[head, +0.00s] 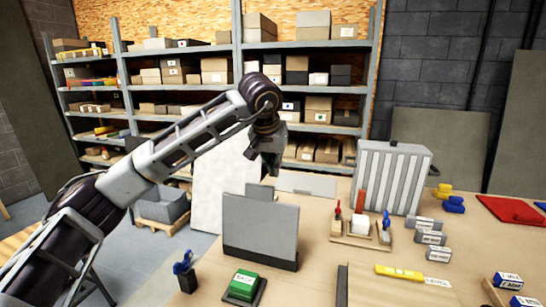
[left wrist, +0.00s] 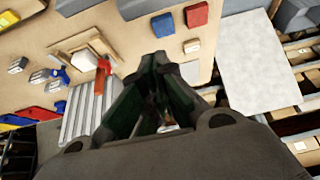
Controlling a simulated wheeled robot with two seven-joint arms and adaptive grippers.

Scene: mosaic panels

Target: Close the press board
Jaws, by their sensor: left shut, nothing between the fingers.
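A grey upright panel (head: 262,226) with a dark strip along its bottom stands on the near left part of the table; it looks like the press board standing open, but I cannot see a hinge. My left gripper (head: 270,168) points down above and behind its top right corner, apart from it in the picture. Its fingers are shut and empty; they also show in the left wrist view (left wrist: 160,85). The grey panel is hard to make out in the left wrist view. My right gripper is in neither view.
The tan table (head: 320,262) holds a green block (head: 243,284), a ribbed grey rack (head: 390,178), a small tool tray (head: 362,238), a yellow marker (head: 398,272) and several white-and-blue boxes. Shelves (head: 215,90) stand behind. Bare tabletop lies right of the panel.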

